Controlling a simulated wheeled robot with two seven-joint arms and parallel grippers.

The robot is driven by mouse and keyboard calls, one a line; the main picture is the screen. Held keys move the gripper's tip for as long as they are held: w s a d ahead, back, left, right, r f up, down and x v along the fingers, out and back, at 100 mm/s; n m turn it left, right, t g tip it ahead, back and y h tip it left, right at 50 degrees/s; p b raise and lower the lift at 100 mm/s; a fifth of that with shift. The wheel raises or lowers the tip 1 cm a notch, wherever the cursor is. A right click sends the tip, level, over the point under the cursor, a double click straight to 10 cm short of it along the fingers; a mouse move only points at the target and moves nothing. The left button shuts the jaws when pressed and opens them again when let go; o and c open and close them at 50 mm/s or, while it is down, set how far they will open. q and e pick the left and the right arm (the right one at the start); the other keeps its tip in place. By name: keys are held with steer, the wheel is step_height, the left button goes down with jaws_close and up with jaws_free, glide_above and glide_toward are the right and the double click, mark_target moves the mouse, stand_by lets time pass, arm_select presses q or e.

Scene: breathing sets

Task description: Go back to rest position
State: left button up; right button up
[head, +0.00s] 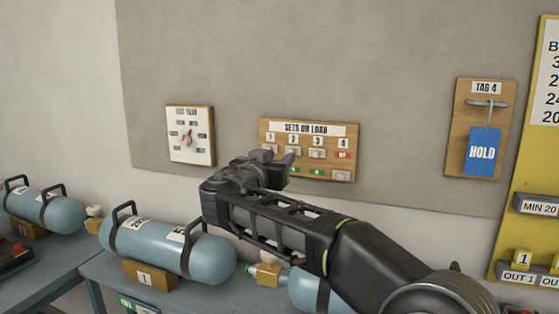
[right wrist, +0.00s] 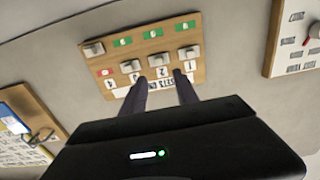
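My right gripper (head: 277,160) is raised in front of the lower left part of the wooden "SETS ON LOAN" board (head: 310,130) on the wall. In the right wrist view the board (right wrist: 200,60) appears upside down beyond the two dark fingers (right wrist: 162,82). The fingers stand apart with nothing between them. The board's sliders 1, 2 and 3 sit high with green labels below. Slider 4 (head: 341,175) sits low with a red label above it. I cannot tell whether the fingertips touch the board. My left gripper is not in view.
Blue cylinders (head: 205,256) lie on grey benches (head: 95,272) below. A dial board (head: 190,135) hangs to the left. A "TAG 4" board (head: 464,115) with a blue HOLD tag (head: 482,151) hangs right, beside a yellow panel (head: 525,165). Wall between boards is bare.

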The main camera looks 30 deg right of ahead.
stand_by(0.4)
steer(key=w+a+f+n+t+y, duration=0.1)
steer(key=w+a+f+n+y, duration=0.25)
steer(key=a+f+n, duration=0.35)
steer(key=w+a+f+n+y, duration=0.3)
steer(key=a+f+y, duration=0.2)
steer(key=f, duration=0.3)
steer(key=s+a+f+n+g+y, duration=0.2)
steer(key=a+f+y, duration=0.2)
steer(key=a+f, duration=0.55)
steer(key=s+a+f+n+g+y, duration=0.1)
steer(key=s+a+f+n+y, duration=0.2)
steer(key=a+f, duration=0.7)
steer(key=s+a+f+g+y+p, duration=0.1)
steer(key=s+f+y, duration=0.15)
steer(key=f, duration=0.45)
steer(key=s+a+f+g+y, duration=0.1)
steer(key=s+a+f, duration=0.15)
steer(key=f, duration=0.45)
steer(key=s+f+m+g, duration=0.2)
steer(key=s+f, duration=0.4)
steer(key=s, duration=0.3)
steer(key=s+f+m+g+p, duration=0.1)
steer(key=s+f+m+g, duration=0.1)
steer(key=s+f, duration=0.5)
steer(key=s+f+m+g+p, duration=0.1)
steer(key=s+f, duration=0.5)
steer(key=s, duration=0.7)
steer(key=shift+a+f+m+g, duration=0.3)
steer(key=shift+m+g, duration=0.1)
